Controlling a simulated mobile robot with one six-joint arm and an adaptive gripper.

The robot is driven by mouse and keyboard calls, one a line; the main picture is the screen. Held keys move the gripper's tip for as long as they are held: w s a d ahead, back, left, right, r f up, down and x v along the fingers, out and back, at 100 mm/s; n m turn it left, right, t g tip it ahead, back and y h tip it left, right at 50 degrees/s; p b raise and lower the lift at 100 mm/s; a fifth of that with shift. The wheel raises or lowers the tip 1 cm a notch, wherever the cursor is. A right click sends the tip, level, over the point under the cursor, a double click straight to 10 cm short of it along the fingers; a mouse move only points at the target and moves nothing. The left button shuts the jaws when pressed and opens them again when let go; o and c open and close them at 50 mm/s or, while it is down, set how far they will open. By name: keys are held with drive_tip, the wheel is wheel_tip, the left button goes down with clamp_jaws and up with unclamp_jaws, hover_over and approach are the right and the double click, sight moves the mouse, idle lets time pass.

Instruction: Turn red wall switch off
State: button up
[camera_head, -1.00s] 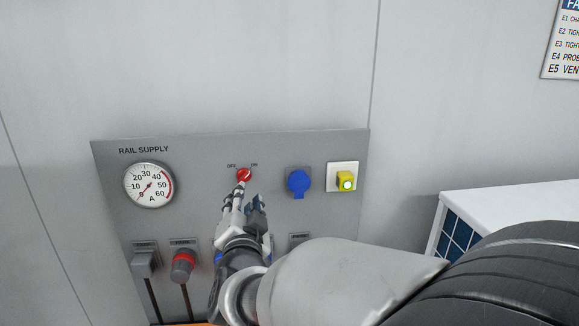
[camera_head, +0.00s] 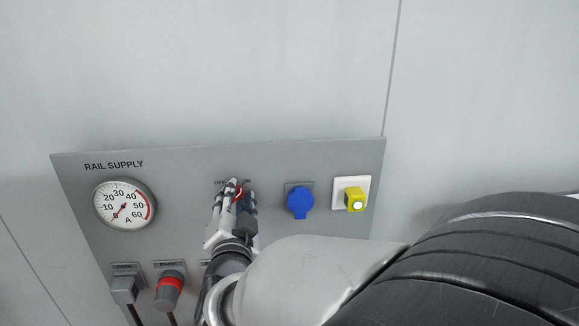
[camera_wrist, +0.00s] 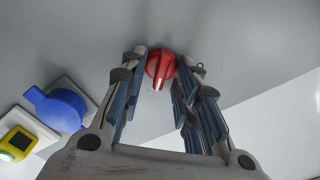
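The red wall switch (camera_head: 239,193) is a round rotary knob on the grey panel, between small OFF and ON labels. In the head view my gripper (camera_head: 238,189) is at the knob and mostly hides it. In the wrist view the red knob (camera_wrist: 160,66) sits between the two fingertips of my gripper (camera_wrist: 158,72). The fingers are spread, one on each side of it. A small gap shows on the left; the right finger is very close, and I cannot tell if it touches.
The RAIL SUPPLY panel (camera_head: 180,180) carries a round gauge (camera_head: 124,203) at left. A blue socket cover (camera_head: 300,203) and a yellow block with a lit button (camera_head: 355,199) are right of the knob. Grey and red plugs (camera_head: 169,290) sit below. The wall above is bare.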

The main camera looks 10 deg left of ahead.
drive_tip(key=shift+s, duration=0.1)
drive_tip(key=shift+c, duration=0.3)
clamp_jaws()
drive_tip(key=shift+n, duration=0.4)
drive_tip(key=n, duration=0.3)
drive_tip(key=shift+r, duration=0.1)
drive_tip(key=n, duration=0.3)
drive_tip(key=shift+a+n+p, duration=0.15)
drive_tip(key=shift+n+p, duration=0.15)
drive_tip(key=shift+p, duration=0.1)
drive_tip(key=n+p, duration=0.3)
drive_tip(key=n, duration=0.7)
drive_tip(key=shift+a+p, duration=0.2)
drive_tip(key=shift+p, duration=0.1)
drive_tip(key=shift+n, duration=0.3)
